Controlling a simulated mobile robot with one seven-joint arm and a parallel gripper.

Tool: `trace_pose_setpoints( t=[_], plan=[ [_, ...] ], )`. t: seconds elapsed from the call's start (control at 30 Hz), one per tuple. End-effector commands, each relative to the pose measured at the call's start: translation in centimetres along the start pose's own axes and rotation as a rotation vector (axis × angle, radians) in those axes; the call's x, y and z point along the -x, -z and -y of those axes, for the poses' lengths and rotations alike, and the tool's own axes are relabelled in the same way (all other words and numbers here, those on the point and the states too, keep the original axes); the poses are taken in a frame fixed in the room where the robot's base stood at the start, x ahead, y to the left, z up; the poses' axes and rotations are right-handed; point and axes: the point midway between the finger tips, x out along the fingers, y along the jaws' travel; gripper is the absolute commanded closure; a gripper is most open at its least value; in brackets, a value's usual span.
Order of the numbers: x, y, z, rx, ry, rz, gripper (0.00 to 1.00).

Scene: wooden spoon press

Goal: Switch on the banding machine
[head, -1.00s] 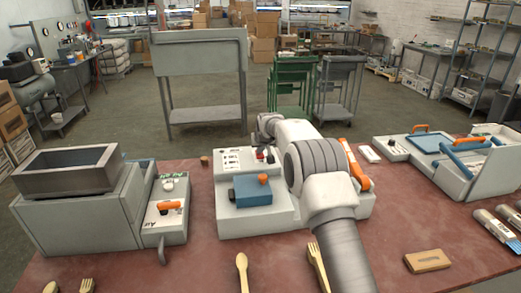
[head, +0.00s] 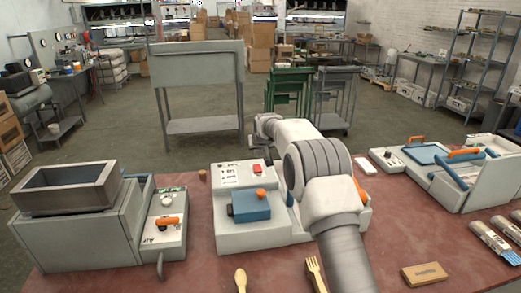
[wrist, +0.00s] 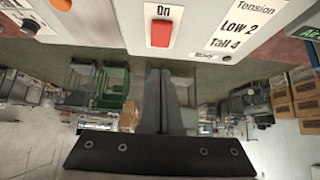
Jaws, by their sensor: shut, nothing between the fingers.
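The banding machine (head: 228,238) is the pale grey unit at the middle of the red table, with a blue block (head: 251,207) and an orange knob on it. Its panel carries a red switch (head: 257,168). In the wrist view the red switch (wrist: 161,34) sits under the word "On", beside a "Tension Low 2 Tall 4" label. My gripper (wrist: 165,74) is shut and empty, with its tips apart from the switch. In the head view my gripper (head: 254,140) is behind and above the panel. Whether the switch is pressed in, I cannot tell.
A grey machine with an open tray (head: 65,190) and an orange lever stands on the left. A machine with blue parts (head: 430,154) stands on the right. A wooden spoon (head: 240,281), a fork (head: 316,272) and a wooden block (head: 424,274) lie at the table front.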

Motion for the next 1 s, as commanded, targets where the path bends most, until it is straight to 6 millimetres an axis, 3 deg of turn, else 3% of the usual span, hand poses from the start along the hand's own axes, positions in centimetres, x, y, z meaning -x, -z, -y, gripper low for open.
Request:
trace_pose_setpoints(
  t=[0.6,1.0],
  plan=[
    [7.8,-2.0,0.0,-0.001,-0.001,0.001,1.0],
    [8.6,-2.3,0.0,0.0,0.0,0.002,1.0]
  ],
)
